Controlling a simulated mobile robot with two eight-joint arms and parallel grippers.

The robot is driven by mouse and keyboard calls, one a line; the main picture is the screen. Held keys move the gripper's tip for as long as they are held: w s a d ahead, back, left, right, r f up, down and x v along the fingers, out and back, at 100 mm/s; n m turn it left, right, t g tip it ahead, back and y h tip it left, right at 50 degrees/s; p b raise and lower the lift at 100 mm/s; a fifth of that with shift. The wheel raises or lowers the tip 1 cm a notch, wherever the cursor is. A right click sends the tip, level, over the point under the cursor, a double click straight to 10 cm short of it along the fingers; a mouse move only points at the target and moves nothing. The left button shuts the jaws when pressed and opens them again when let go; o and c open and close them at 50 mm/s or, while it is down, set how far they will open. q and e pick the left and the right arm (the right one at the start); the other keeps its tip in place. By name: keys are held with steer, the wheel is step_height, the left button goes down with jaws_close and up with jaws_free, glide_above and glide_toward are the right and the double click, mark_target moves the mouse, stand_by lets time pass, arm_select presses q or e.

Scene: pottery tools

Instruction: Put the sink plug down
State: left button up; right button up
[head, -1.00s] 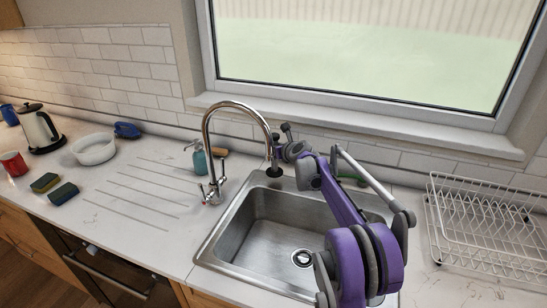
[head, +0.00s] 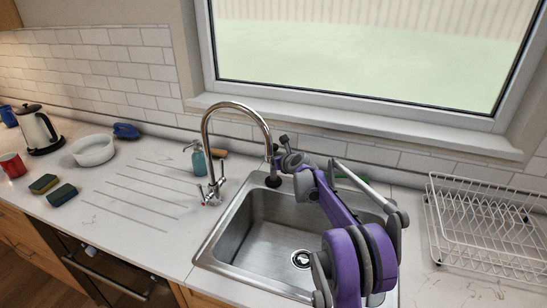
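The black sink plug (head: 273,181) is at the back left of the steel sink, over or on its rear ledge, just right of the tap. My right gripper (head: 275,162) comes in from the lower right and points down at the plug from above. The fingers look shut on the top of the plug, though they are small and partly lost against the tap spout. I cannot tell whether the plug touches the ledge. My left gripper is not in view.
The sink (head: 262,240) is empty, with an open drain (head: 301,259). The chrome tap (head: 211,150) arches close to my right gripper. A teal soap bottle (head: 198,161) stands behind it. A white dish rack (head: 490,225) is at the right. The ribbed drainer at left is clear.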

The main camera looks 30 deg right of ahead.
steer(key=shift+r, duration=0.35)
steer(key=shift+s+r, duration=0.1)
steer(key=shift+s, duration=0.25)
steer(key=d+v, duration=0.1)
steer(key=v, duration=1)
steer(key=shift+a+b, duration=0.4)
steer(key=shift+a, duration=0.1)
steer(key=shift+s, duration=0.15)
stand_by(2.6)
